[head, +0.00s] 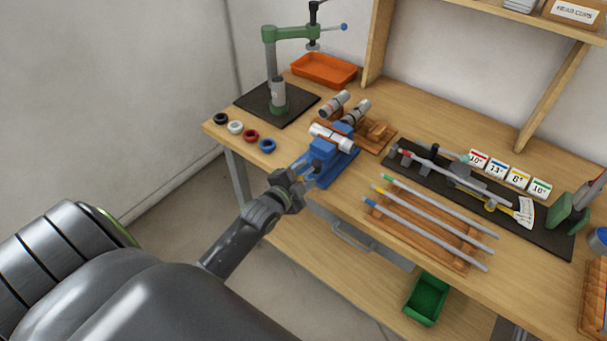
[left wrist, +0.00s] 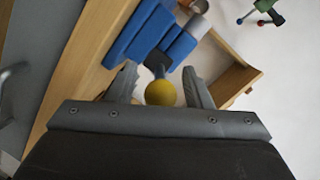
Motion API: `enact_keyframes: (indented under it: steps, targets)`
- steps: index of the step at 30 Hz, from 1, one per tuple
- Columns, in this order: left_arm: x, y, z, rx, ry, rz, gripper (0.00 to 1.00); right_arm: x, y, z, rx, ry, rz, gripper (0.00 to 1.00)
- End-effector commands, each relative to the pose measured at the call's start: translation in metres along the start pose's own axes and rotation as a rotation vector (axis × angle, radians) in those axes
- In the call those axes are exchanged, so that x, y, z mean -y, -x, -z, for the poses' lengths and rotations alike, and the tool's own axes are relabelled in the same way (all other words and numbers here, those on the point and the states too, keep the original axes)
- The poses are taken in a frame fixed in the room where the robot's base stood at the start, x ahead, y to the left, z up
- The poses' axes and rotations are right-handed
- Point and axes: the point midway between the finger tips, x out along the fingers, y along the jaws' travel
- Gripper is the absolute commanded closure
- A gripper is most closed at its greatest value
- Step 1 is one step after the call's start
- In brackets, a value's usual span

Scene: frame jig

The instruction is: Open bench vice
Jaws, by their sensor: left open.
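The blue bench vice (head: 339,166) sits at the front edge of the bench, and its blue body also shows in the left wrist view (left wrist: 150,35). A silver cylinder (head: 331,137) lies at its jaws; I cannot tell how tightly it is held. My left gripper (head: 300,173) is at the front of the vice. In the left wrist view its open fingers (left wrist: 159,70) stand on either side of the vice's yellow ball knob (left wrist: 160,93), with visible gaps. My right gripper is not in view.
A green press (head: 270,60) stands behind left, with several coloured rings (head: 251,136) near the edge. A wooden rack (head: 382,130) holds cylinders behind the vice. Coloured-tip rods (head: 430,222) lie on a wooden tray to the right. A drawer handle (head: 352,238) is below the bench front.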

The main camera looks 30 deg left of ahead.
Motion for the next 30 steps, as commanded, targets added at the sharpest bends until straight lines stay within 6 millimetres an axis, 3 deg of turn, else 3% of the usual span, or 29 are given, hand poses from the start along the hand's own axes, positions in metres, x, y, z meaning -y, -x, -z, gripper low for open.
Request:
enact_keyframes:
  steps: [7, 18, 30]
  targets:
    - [-0.0003, -0.0006, -0.0001, 0.0, 0.0, 0.0, 0.55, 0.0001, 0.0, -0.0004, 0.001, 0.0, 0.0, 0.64]
    - [-0.0004, -0.0004, -0.0002, 0.001, 0.0, -0.001, 1.0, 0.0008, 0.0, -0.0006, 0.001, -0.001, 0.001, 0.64]
    - [-0.0006, -0.0078, 0.0019, 0.006, 0.003, 0.003, 1.0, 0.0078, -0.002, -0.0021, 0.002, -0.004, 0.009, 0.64]
